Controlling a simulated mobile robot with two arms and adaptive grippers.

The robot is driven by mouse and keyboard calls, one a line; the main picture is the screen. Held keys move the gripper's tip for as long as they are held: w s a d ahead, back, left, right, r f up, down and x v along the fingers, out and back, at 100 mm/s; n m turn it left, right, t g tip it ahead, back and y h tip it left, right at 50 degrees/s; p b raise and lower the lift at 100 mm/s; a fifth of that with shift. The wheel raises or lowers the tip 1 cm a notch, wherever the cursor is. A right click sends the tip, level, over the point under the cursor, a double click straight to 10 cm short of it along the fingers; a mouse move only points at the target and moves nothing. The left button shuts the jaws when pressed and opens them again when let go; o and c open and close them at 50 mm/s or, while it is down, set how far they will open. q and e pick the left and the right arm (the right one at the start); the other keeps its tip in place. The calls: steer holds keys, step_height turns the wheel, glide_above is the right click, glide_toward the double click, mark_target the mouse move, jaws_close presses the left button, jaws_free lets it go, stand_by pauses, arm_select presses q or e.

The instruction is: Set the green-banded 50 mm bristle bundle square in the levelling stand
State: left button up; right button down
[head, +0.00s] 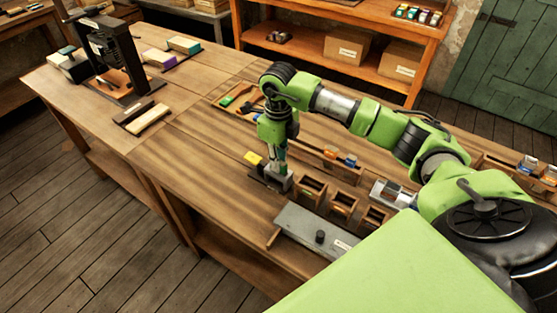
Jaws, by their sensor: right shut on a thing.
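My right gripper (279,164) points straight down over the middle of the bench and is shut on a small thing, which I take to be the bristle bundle. The fingers hide most of it, and I cannot make out a green band. Right below the fingertips is a low dark and grey fixture (268,181), which looks like the levelling stand. I cannot tell whether the held thing touches it or is square to it. My left gripper is not in view.
A dark press (113,62) stands at the far left. The bench's left middle (195,150) is clear.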

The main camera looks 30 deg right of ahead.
steer(key=c, duration=1.9)
jaws_free()
steer(key=shift+r, duration=0.1)
step_height(320, 180, up, 12)
steer(key=shift+f, duration=0.1)
